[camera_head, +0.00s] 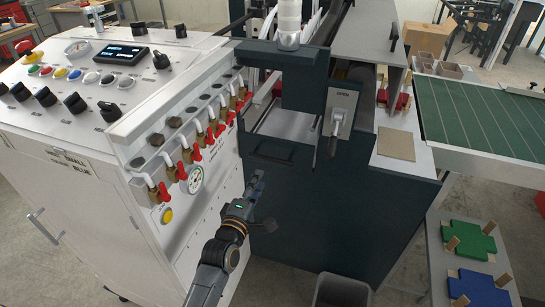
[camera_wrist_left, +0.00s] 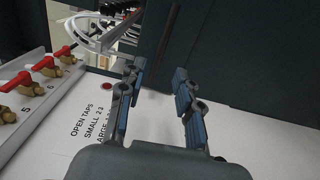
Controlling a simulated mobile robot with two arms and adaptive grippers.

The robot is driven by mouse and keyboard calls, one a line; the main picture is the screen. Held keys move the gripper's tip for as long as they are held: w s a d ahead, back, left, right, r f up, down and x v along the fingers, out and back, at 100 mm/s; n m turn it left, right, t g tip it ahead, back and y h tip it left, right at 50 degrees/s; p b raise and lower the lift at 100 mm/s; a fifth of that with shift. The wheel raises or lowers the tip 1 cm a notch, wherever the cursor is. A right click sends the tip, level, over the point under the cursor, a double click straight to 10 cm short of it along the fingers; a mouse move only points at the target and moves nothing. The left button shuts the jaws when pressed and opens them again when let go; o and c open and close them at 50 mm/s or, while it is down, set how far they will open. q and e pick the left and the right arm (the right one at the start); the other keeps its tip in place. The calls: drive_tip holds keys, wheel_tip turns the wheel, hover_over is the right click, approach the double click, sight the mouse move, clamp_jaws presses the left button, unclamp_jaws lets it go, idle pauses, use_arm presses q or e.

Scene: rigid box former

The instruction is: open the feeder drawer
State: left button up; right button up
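The dark machine has a drawer-like front (camera_head: 284,150) below its open bay, which looks like the feeder drawer. A thin dark bar, perhaps its handle, runs across it, and the front looks shut. My left gripper (camera_head: 264,201) is below and slightly left of this front, near the machine's dark lower face. In the left wrist view, my left gripper (camera_wrist_left: 156,88) has its two blue-padded fingers apart with nothing between them. The drawer cannot be made out clearly in that view. My right gripper is not in view.
A white control cabinet (camera_head: 105,190) with a row of red-handled taps (camera_head: 198,152) stands close on the left. A grey lever plate (camera_head: 340,112) is on the machine's front. A dark bin (camera_head: 341,290) stands on the floor below. A green conveyor (camera_head: 485,115) is at right.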

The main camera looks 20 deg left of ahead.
sight(271, 159)
use_arm(q)
drive_tip(key=w, duration=0.6)
drive_tip(key=w+p, duration=0.1)
drive_tip(key=w, duration=0.3)
drive_tip(key=shift+d, duration=0.25)
drive_tip(key=shift+w+f, duration=0.15)
drive_tip(key=shift+w, duration=0.4)
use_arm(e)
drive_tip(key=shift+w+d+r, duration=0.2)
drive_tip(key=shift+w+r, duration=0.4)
use_arm(q)
drive_tip(key=shift+c, duration=0.4)
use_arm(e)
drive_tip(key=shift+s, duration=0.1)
use_arm(q)
clamp_jaws()
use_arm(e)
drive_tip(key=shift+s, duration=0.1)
